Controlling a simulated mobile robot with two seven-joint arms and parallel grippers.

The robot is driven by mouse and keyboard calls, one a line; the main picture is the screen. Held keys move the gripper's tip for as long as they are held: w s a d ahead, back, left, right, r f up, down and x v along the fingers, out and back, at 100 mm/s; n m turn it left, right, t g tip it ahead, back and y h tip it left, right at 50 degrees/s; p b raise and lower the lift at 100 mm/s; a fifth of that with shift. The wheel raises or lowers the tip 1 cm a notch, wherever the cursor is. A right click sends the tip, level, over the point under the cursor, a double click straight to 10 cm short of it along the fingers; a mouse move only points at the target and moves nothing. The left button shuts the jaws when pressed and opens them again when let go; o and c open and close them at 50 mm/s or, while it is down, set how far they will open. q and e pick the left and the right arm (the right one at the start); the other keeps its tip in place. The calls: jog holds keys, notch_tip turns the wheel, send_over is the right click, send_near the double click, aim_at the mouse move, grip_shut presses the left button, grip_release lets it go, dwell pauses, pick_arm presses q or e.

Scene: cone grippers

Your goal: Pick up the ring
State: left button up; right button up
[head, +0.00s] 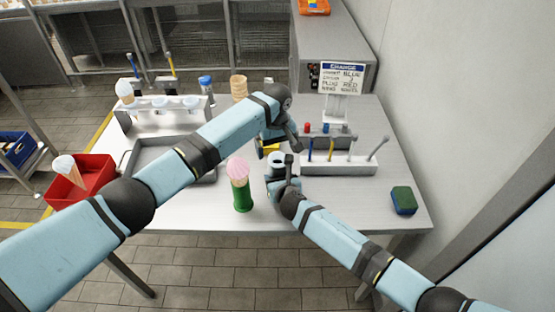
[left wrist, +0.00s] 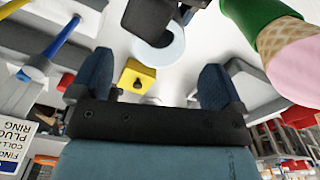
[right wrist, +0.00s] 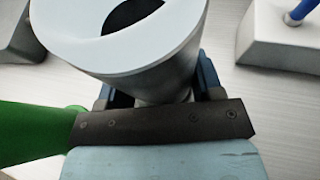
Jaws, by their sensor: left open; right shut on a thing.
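A pale, hollow, ring-topped cylinder (head: 277,157) with a dark opening is held upright in my right gripper (head: 281,174), near the table's middle. It fills the right wrist view (right wrist: 120,62), partly hiding the fingers. Its pale ring face shows at the top of the left wrist view (left wrist: 172,52). My left gripper (head: 279,138) is open just behind the cylinder. A yellow block (left wrist: 137,74) with a dark hole lies beyond its spread fingers, and nothing is between them. The left arm hides part of this block in the head view. I cannot tell which part is the task's ring.
A pink ice-cream cone (head: 239,176) in a green holder stands left of the cylinder. A white rack (head: 345,168) with upright pegs is at right, before a sign (head: 342,78). A grey tray (head: 203,177), red bin (head: 92,176) and green sponge (head: 404,199) are around.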

aim_at(278, 157)
pick_arm(q)
jog(key=shift+s+d+f, duration=0.15)
jog(key=shift+f, duration=1.75)
jog(key=c, duration=1)
notch_tip(278, 157, up, 9)
jog(key=shift+r, duration=0.15)
jog(key=c, duration=0.3)
pick_arm(e)
jog(key=shift+f, duration=0.1)
jog(key=o, duration=1.1)
pick_arm(q)
jog(key=shift+r, duration=0.4)
